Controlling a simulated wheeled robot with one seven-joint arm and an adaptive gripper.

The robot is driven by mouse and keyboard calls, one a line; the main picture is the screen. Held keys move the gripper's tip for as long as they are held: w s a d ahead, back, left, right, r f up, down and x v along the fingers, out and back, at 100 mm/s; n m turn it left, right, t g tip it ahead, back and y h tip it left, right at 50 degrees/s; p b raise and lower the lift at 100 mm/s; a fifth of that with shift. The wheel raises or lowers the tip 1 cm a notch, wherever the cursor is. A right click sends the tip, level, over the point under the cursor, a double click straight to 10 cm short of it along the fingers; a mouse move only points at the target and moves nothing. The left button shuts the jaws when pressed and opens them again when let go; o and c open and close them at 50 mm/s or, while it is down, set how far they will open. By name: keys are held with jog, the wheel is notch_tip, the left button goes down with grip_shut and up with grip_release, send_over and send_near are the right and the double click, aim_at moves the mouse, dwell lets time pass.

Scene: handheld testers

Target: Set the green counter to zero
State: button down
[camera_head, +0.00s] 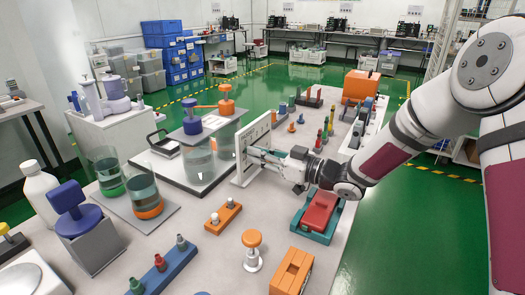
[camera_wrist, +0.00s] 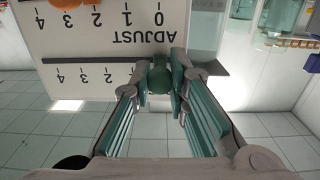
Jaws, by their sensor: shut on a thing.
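A white upright panel (camera_head: 243,170) stands on the table left of my gripper in the head view. In the wrist view the panel (camera_wrist: 100,60) appears upside down, with the word ADJUST and two number scales. The green counter (camera_wrist: 158,80) is a rounded knob at the lower scale, to the right of the visible 4, 3 and 2. My gripper (camera_wrist: 161,85) is shut on it, with one finger on each side; it also shows in the head view (camera_head: 252,156). The gripper hides the scale's low end. An orange counter (camera_wrist: 65,3) shows partly at the upper scale.
Glass containers (camera_head: 198,160) with blue and orange tops stand left of the panel. An orange block with pegs (camera_head: 222,216), an orange knob (camera_head: 252,240) and a red-and-teal device (camera_head: 318,212) stand in front. Some bare tabletop lies between them.

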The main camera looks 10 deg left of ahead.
jog(key=shift+s+a+f, duration=0.1)
jog(key=shift+s, duration=0.1)
jog(key=c, duration=1.5)
grip_release()
notch_tip(320, 180, up, 10)
jog(key=shift+r, duration=0.1)
